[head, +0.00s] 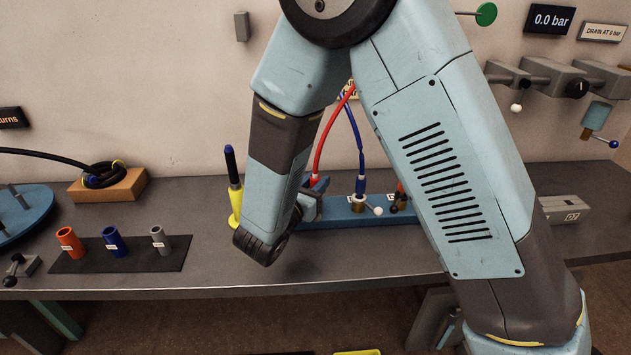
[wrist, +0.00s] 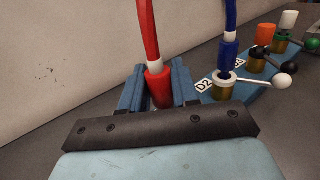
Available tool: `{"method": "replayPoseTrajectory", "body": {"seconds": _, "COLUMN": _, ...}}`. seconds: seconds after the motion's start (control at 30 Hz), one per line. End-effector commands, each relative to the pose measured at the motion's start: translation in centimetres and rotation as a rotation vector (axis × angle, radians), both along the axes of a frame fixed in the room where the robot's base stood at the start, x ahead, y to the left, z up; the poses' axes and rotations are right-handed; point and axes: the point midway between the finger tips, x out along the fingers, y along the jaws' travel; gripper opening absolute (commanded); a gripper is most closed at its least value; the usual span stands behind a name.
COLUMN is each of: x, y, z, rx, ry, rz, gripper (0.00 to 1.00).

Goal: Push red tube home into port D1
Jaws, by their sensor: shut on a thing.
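The red tube (wrist: 147,30) comes down from above to a white band and a red end sleeve (wrist: 157,84). My gripper (wrist: 158,88) is shut on this red sleeve, one blue-grey finger on each side. In the head view my gripper (head: 312,196) is low over the left end of the blue port block (head: 345,215), partly behind my arm. The red tube (head: 328,130) arches up from it. Port D1 is hidden by my gripper in both views, so I cannot tell how far the tube end sits in it.
The blue tube (wrist: 229,45) stands in the port labelled D2 (wrist: 204,86), right beside my gripper, with a white-knobbed lever (wrist: 282,80). Orange- and white-capped ports follow. A yellow holder (head: 235,205) stands left; coloured sleeves (head: 113,242) stand on a dark mat.

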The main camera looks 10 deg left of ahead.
Motion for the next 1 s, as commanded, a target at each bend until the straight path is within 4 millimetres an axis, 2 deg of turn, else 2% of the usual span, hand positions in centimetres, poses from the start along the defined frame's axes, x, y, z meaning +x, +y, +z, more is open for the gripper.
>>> {"method": "replayPoseTrajectory", "body": {"seconds": 0.37, "x": 0.0, "y": 0.0, "z": -0.76, "rx": -0.001, "ry": 0.0, "rz": 0.0, "gripper": 0.0}}
{"method": "replayPoseTrajectory", "body": {"seconds": 0.4, "x": 0.0, "y": 0.0, "z": -0.74, "rx": -0.001, "ry": 0.0, "rz": 0.0, "gripper": 0.33}}
{"method": "replayPoseTrajectory", "body": {"seconds": 0.6, "x": 0.0, "y": 0.0, "z": -0.73, "rx": 0.0, "ry": 0.0, "rz": 0.0, "gripper": 0.52}}
{"method": "replayPoseTrajectory", "body": {"seconds": 0.7, "x": 0.0, "y": 0.0, "z": -0.73, "rx": 0.0, "ry": 0.0, "rz": 0.0, "gripper": 0.6}}
{"method": "replayPoseTrajectory", "body": {"seconds": 1.0, "x": -0.29, "y": 0.13, "z": -0.74, "rx": 0.0, "ry": 0.0, "rz": 0.001, "gripper": 0.6}}
